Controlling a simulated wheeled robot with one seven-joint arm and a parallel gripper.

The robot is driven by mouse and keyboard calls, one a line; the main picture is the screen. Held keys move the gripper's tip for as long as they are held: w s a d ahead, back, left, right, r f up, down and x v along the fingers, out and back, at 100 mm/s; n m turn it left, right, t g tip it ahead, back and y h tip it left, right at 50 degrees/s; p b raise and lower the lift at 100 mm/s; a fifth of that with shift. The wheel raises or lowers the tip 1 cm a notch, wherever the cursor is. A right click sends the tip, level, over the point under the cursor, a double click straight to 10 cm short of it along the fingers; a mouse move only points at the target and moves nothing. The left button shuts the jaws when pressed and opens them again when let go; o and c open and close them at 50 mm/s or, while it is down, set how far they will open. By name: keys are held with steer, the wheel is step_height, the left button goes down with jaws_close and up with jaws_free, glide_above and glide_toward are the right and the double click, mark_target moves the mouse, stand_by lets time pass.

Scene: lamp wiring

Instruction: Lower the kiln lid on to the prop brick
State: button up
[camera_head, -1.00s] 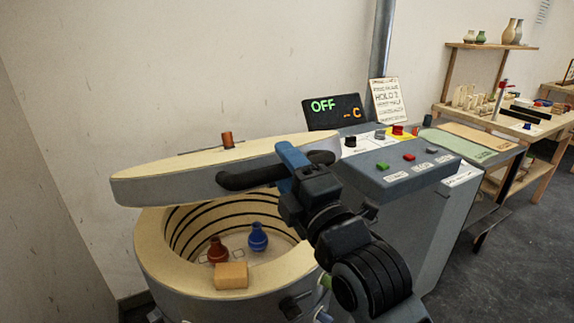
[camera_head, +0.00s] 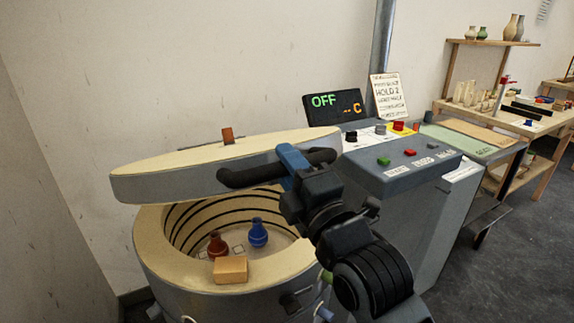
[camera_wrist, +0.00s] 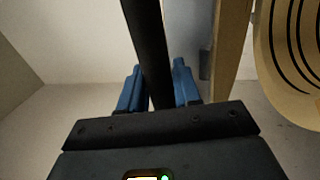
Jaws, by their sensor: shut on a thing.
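The kiln lid (camera_head: 190,186) is a thick grey-rimmed disc with a cream top, tilted open above the round kiln (camera_head: 160,262). The tan prop brick (camera_head: 230,269) lies on the kiln's front rim, with open space between it and the lid. My gripper (camera_head: 289,160) is shut on the lid's black handle (camera_head: 240,178). In the wrist view the blue fingers (camera_wrist: 158,88) stand on both sides of the handle bar (camera_wrist: 148,45). The wrist view also shows the kiln's ringed inside at the right.
A red-brown vase (camera_head: 217,246) and a blue vase (camera_head: 257,234) stand inside the kiln. A control cabinet (camera_head: 400,180) with buttons stands close on the right, its display (camera_head: 336,108) reading OFF. A plug (camera_head: 227,136) sits on the lid.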

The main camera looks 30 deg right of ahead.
steer(key=s+f+b, duration=0.2)
steer(key=f+b, duration=0.5)
steer(key=f, duration=0.2)
steer(key=s+f+b, duration=0.2)
steer(key=f+b, duration=0.5)
steer(key=f, duration=0.3)
steer(key=shift+s+f+t+b, duration=0.25)
steer(key=shift+t+b, duration=0.1)
steer(key=shift+t, duration=0.05)
steer(key=o, duration=0.9)
steer(key=shift+o, duration=0.2)
steer(key=shift+s, duration=0.1)
steer(key=v, duration=0.7)
steer(key=shift+s+b, duration=0.3)
steer(key=shift+f, duration=0.15)
